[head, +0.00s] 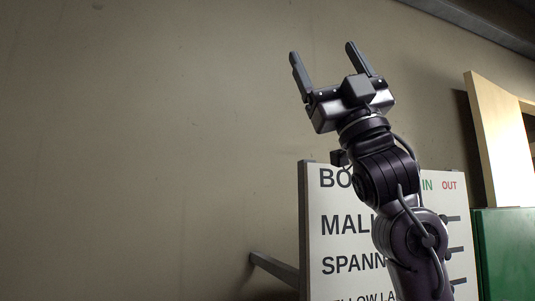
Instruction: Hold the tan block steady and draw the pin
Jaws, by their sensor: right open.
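My right gripper (324,56) is raised in front of the wall, its two dark fingers apart and pointing up. Nothing shows between the fingers. My right arm comes up from the bottom right and covers part of a sign. The tan block and the pin are not in this view. My left gripper is not in view either.
A white sign board (345,246) with dark lettering stands behind my right arm. A green panel or box (506,250) is at the lower right, below a pale wooden edge (487,135). The wall (150,140) at left is bare.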

